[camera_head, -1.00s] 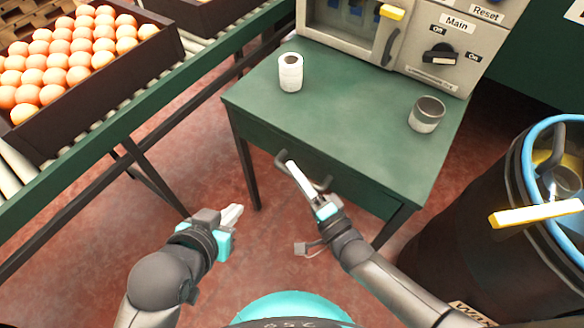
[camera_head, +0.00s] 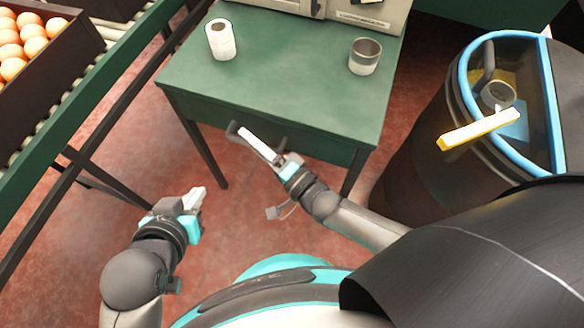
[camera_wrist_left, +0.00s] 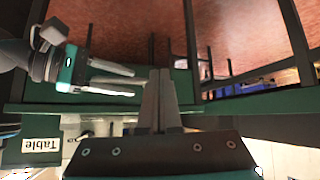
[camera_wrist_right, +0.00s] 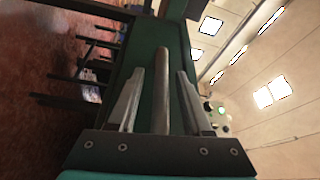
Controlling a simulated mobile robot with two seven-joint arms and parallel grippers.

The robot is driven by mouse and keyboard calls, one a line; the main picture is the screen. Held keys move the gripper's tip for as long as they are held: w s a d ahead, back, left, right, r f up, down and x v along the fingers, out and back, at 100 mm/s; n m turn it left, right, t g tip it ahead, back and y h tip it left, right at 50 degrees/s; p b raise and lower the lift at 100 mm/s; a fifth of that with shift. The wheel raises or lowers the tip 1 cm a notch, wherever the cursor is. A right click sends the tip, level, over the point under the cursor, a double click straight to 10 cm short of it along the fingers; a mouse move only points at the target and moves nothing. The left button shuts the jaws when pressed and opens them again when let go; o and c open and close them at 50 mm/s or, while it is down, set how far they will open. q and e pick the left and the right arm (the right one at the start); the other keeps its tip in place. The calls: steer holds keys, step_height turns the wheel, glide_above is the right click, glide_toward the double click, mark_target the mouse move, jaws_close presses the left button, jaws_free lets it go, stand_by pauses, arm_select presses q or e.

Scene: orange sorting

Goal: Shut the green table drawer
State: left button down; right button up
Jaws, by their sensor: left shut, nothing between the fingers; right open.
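The green table (camera_head: 280,70) stands ahead of me, its drawer front (camera_head: 315,143) under the near edge of the top. How far the drawer stands out is hard to tell. A dark bar handle (camera_head: 233,130) is on the front. My right gripper (camera_head: 258,145) is at the handle, open; in the right wrist view the handle bar (camera_wrist_right: 161,90) runs between its two spread fingers, with no clear contact. My left gripper (camera_head: 195,197) is shut and empty, apart from the table, low at its front left. The left wrist view shows its closed fingertips (camera_wrist_left: 160,75).
A white roll (camera_head: 221,42) and a grey cup (camera_head: 364,57) stand on the tabletop. A conveyor (camera_head: 90,95) with a crate of oranges (camera_head: 62,45) is at left. A dark, blue-rimmed bin (camera_head: 430,140) stands close at right. Red floor shows between table and conveyor.

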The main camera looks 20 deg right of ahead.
steer(key=shift+s+d, duration=0.4)
steer(key=shift+s, duration=0.2)
arm_select(q)
steer(key=s+a+f+g+y+p, duration=0.1)
steer(key=s+a+g+y+p, duration=0.1)
steer(key=s+a+g+p, duration=0.1)
steer(key=shift+s+a+f+n+g, duration=0.3)
steer(key=shift+s+a+g, duration=0.35)
steer(key=shift+a, duration=0.35)
arm_select(e)
steer(key=v, duration=1.3)
steer(key=shift+s+d, duration=0.15)
steer(key=shift+s, duration=0.05)
arm_select(q)
steer(key=shift+w, duration=0.1)
